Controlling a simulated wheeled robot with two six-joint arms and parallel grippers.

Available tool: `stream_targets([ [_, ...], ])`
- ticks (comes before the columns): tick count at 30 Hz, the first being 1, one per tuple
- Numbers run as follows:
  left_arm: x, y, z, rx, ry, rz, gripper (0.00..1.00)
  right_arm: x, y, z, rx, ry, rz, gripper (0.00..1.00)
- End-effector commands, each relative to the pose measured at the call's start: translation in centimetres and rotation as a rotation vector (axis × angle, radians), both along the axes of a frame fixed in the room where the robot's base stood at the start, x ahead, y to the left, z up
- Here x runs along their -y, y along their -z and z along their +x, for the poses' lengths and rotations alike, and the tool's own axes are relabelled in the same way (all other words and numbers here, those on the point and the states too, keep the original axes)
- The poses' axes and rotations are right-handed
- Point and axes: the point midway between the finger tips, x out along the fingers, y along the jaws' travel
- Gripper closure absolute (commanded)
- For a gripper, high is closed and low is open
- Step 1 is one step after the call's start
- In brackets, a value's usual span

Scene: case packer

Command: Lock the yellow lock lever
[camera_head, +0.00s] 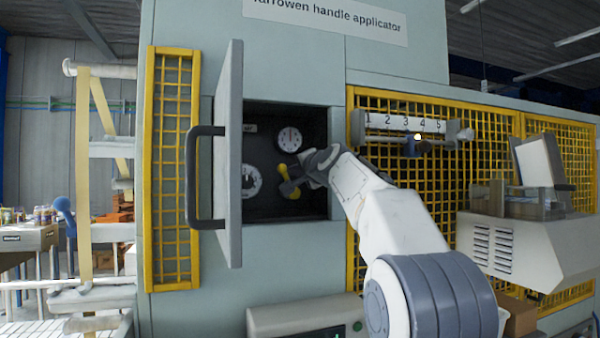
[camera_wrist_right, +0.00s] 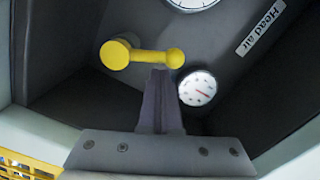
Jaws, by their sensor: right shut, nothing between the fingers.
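The yellow lock lever (camera_head: 283,171) is inside the open cabinet recess, on its dark back wall. In the right wrist view the lever (camera_wrist_right: 147,56) shows a larger round hub at the left and a ball end at the right, joined by a thin bar. My right gripper (camera_head: 288,188) reaches into the recess from the right and covers part of the lever in the head view. In the wrist view its shut fingers (camera_wrist_right: 158,73) hold nothing; their tips are at the bar close to the ball end. Whether they touch cannot be told. My left gripper is out of view.
The cabinet door (camera_head: 232,150) with its dark handle (camera_head: 191,178) stands open left of the recess. A gauge (camera_head: 289,139) and a dial (camera_head: 250,181) sit near the lever. Yellow mesh guards (camera_head: 172,270) flank the recess; a numbered rail (camera_head: 405,123) is at right.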

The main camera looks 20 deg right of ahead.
Motion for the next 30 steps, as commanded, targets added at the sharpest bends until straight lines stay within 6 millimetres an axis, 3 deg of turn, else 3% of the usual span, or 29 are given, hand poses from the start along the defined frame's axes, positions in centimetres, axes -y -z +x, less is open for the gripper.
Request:
stream_targets([
  [10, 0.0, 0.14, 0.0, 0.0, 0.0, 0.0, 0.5, -0.78, 0.04, 0.07, -0.007, -0.002, -0.113, 1.0],
  [30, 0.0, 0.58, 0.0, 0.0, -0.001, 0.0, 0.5, -1.05, 0.22, -0.35, -0.008, -0.005, -0.126, 1.0],
])
